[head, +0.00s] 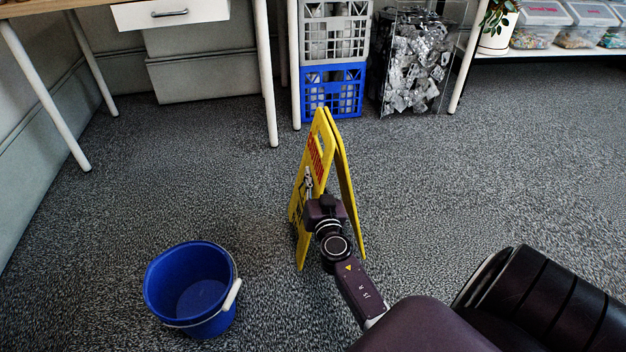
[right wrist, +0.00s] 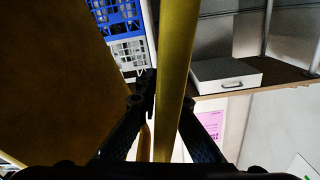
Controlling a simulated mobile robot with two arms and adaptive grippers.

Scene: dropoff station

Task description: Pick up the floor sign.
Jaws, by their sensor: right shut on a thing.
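The yellow floor sign (head: 343,172) is upright and folded open in an A shape, in the middle of the head view. I cannot tell whether its feet touch the floor. My right gripper (head: 309,184) reaches it from the near side, and its fingers are partly hidden by the wrist. In the right wrist view the fingers (right wrist: 168,101) are closed on both sides of a narrow yellow edge of the sign (right wrist: 177,50). A broad dark-yellow panel fills the left of that view. My left gripper is in neither view.
A blue bucket (head: 165,318) stands on the carpet at the near left. Behind the sign are stacked grey and blue crates (head: 333,70), a clear bin of metal scraps (head: 412,65) and a desk leg (head: 266,80).

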